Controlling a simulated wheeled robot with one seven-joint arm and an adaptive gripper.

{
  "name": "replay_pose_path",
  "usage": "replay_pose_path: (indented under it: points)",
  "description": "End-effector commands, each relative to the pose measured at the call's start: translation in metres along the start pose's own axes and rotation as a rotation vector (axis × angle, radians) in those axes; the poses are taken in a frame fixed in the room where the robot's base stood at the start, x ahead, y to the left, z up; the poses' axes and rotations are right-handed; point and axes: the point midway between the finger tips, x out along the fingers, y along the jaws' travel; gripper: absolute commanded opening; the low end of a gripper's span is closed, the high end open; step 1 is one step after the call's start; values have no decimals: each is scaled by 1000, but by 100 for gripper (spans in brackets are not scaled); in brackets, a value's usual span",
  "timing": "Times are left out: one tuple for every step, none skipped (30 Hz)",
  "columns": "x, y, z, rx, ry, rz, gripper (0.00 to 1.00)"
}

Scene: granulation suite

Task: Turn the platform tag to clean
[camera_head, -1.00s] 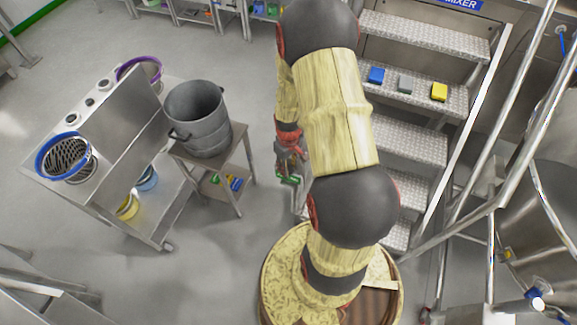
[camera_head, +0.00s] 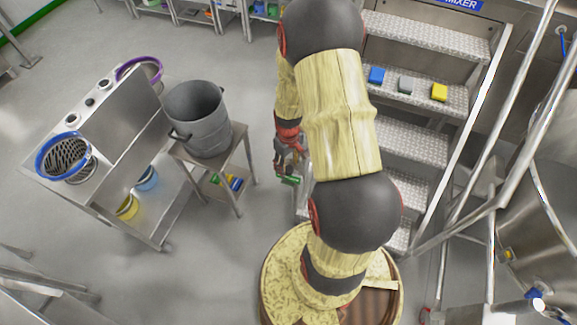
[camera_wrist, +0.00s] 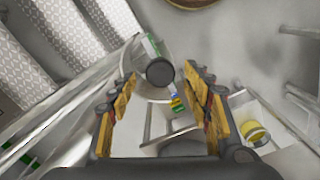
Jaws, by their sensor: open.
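A small green and white piece, which looks like the platform tag (camera_head: 290,180), shows just below my gripper (camera_head: 284,163) beside the stairs in the head view. In the wrist view the green-edged tag (camera_wrist: 152,46) sits beyond my gripper (camera_wrist: 163,78), at the end of a metal rail. A dark round knob (camera_wrist: 160,72) lies between the two yellow fingers in that picture. The fingers are spread apart with nothing held. Whether they touch the knob or the tag I cannot tell. The tag's wording is too small to read.
The metal stairs (camera_head: 409,142) stand to the right, with blue, grey and yellow blocks on one step. A small table (camera_head: 240,140) with a grey pot (camera_head: 200,120) stands to the left. Handrails (camera_head: 522,125) rise at the right. Open floor lies between table and stairs.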

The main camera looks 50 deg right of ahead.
Motion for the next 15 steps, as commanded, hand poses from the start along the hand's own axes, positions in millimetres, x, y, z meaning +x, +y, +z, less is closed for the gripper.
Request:
replay_pose_path:
  points:
    - [-10,0,-1,0,3,2,50]
    - [-16,0,-1,0,4,2,50]
    - [-24,0,-1,0,4,2,50]
    - [-31,1,-2,0,5,3,50]
    - [-38,1,-1,0,4,3,50]
    - [-46,0,-1,0,4,2,50]
    - [-52,0,-1,0,4,2,50]
    - [-58,0,-1,0,4,2,50]
    - [-65,0,-1,0,3,2,50]
    - [-70,0,-1,0,3,2,50]
    - [-76,0,-1,0,3,2,50]
    - [-82,0,-1,0,2,1,50]
    - [-86,0,-1,0,2,1,50]
    - [-89,0,-1,0,2,1,50]
    - [-93,0,0,0,1,0,50]
